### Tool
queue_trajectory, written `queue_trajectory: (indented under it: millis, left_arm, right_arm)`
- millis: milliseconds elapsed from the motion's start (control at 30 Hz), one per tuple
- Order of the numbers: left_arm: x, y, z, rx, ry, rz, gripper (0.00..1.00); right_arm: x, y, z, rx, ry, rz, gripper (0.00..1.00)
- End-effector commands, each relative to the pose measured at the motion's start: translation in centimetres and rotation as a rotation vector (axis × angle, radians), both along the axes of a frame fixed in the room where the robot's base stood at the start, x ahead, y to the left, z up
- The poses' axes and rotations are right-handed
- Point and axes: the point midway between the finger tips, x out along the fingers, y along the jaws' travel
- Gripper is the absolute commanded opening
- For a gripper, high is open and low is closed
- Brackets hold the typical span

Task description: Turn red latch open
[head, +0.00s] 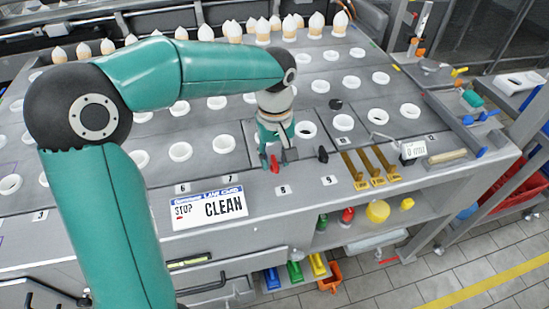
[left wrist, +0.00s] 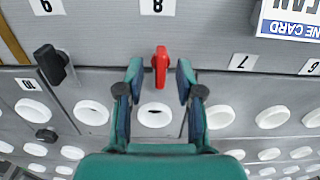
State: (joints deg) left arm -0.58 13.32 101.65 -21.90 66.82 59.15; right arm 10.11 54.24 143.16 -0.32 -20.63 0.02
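The red latch (head: 274,164) stands on the grey table top near its front edge, just behind the label 8. In the left wrist view the red latch (left wrist: 161,66) points along the lane toward the label 8. My left gripper (head: 276,160) is right at the latch from above. In the left wrist view its two teal fingers (left wrist: 160,72) are apart, one on each side of the latch, with a gap on both sides. My right gripper is not in view.
A black latch (head: 323,154) stands to the right, also seen in the left wrist view (left wrist: 50,64). White rings (head: 305,130) cover the table in rows. A "CLEAN" lane card (head: 210,207) lies at the front left. Yellow brackets (head: 368,168) are at the right.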

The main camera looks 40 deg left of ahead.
Motion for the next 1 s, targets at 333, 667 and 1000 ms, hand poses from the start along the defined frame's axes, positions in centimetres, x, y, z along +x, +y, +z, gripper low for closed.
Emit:
queue_trajectory:
  millis: [333, 667, 1000]
  left_arm:
    - [-0.04, 0.03, -0.67, 0.0, 0.0, 0.001, 0.36]
    - [-0.03, 0.05, -0.64, 0.0, 0.0, 0.001, 0.0]
    - [-0.02, 0.04, -0.61, -0.001, -0.001, -0.018, 0.0]
  right_arm:
    - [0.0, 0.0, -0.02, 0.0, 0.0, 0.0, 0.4]
    - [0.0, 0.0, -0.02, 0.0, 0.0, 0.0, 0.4]
    - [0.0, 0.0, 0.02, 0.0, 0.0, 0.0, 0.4]
